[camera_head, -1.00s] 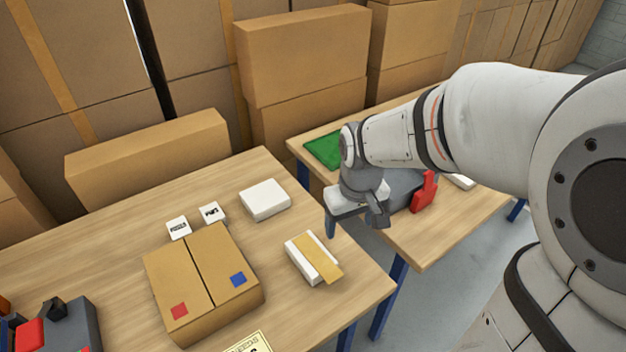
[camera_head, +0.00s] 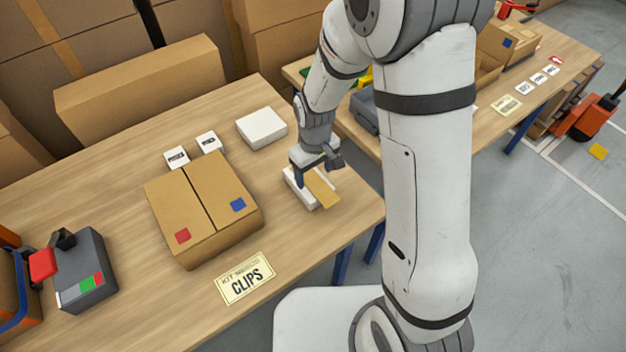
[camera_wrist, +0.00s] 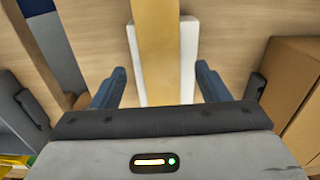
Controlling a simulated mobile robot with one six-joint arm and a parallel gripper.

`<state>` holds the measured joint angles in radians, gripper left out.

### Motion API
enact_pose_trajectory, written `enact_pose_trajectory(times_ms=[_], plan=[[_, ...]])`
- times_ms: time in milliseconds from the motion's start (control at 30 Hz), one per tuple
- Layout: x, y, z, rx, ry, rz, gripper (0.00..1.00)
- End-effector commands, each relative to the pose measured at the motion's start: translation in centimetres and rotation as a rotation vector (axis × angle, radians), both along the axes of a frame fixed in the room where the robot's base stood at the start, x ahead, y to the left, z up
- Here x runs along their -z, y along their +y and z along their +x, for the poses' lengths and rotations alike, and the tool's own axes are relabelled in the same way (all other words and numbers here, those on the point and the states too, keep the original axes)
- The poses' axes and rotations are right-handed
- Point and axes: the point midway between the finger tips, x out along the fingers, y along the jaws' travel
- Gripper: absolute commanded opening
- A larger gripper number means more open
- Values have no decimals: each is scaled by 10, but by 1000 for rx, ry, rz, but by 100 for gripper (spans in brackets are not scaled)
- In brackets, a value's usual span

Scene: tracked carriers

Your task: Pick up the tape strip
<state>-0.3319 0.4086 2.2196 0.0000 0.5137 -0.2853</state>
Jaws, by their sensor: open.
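The tape strip (camera_head: 322,188) is a flat tan strip lying across a white block (camera_head: 295,190) near the right edge of the wooden table, with one end jutting past the block. In the wrist view the strip (camera_wrist: 161,45) runs up the middle over the white block (camera_wrist: 188,60). My gripper (camera_head: 312,172) is just above the block and hides part of it and of the strip. In the wrist view my gripper's two blue fingers (camera_wrist: 160,90) are apart, one on each side of the strip and block, with gaps between. Nothing is held.
A closed cardboard box (camera_head: 205,212) with red and blue squares stands left of the block. A white box (camera_head: 262,127) lies behind. A CLIPS card (camera_head: 245,278) lies in front. A grey device (camera_head: 88,272) is at far left. A second table (camera_head: 520,85) stands to the right.

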Motion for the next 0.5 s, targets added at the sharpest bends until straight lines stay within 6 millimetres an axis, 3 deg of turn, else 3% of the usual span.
enact_pose_trajectory(times_ms=[133,400,500], plan=[[15,0,-1,0,2,0,69],[18,1,0,-1,-1,1,69],[18,1,0,-1,-1,1,62]])
